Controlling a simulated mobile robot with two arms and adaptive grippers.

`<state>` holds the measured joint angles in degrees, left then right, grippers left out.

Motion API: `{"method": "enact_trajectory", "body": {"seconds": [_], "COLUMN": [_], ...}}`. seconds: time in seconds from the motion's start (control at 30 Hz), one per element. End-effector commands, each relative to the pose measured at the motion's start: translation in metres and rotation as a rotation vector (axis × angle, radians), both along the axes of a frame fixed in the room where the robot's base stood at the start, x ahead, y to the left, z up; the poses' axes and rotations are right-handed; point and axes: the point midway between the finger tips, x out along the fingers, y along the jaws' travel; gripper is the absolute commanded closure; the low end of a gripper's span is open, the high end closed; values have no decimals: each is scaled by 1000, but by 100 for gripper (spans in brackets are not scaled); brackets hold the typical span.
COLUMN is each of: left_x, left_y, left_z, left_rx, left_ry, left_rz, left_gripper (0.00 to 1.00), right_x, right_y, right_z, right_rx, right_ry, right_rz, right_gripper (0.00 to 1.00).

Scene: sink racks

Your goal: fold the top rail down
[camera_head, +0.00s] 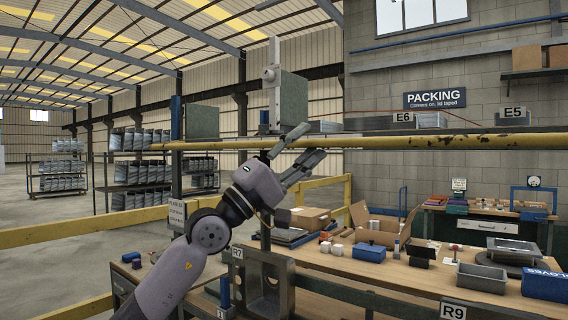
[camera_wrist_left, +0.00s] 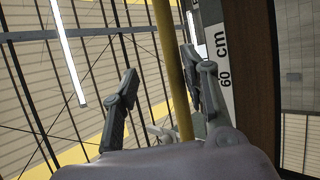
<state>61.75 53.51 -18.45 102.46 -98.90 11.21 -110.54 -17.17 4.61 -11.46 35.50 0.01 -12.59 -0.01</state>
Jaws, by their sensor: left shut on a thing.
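The top rail (camera_head: 430,142) is a long, worn yellow bar running level across the head view. My left gripper (camera_head: 308,143) reaches up to it from below, with one finger above the bar and one below. It is shut on the rail. In the left wrist view the rail (camera_wrist_left: 171,70) passes between the two fingers of my left gripper (camera_wrist_left: 165,95). The exact contact of the finger pads is hard to see there. My right gripper is in neither view.
Behind the rail are grey-green boxes (camera_head: 203,122) and an upright measuring post (camera_head: 275,85). Below right, a wooden bench (camera_head: 350,262) holds an open carton (camera_head: 385,225), a grey bin (camera_head: 481,278) and a blue bin (camera_head: 545,284). A dark metal frame (camera_head: 262,285) stands beside my arm.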

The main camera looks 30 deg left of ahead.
Motion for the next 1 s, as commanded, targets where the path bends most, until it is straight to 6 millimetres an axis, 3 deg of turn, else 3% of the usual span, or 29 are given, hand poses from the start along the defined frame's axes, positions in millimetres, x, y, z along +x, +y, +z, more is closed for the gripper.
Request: {"method": "enact_trajectory", "body": {"seconds": [0.13, 0.4, 1.0], "left_x": [-20, -34, -35], "left_y": [14, 23, 25], "left_z": [-13, -30, -36], "left_rx": [1, -4, -31], "left_ry": [-10, -4, 17], "left_rz": [5, 1, -30], "left_gripper": [65, 65, 65], "right_x": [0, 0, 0], "right_y": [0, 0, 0], "right_z": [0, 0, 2], "right_rx": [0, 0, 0], "right_ry": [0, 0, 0], "right_rz": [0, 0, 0], "right_gripper": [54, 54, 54]}}
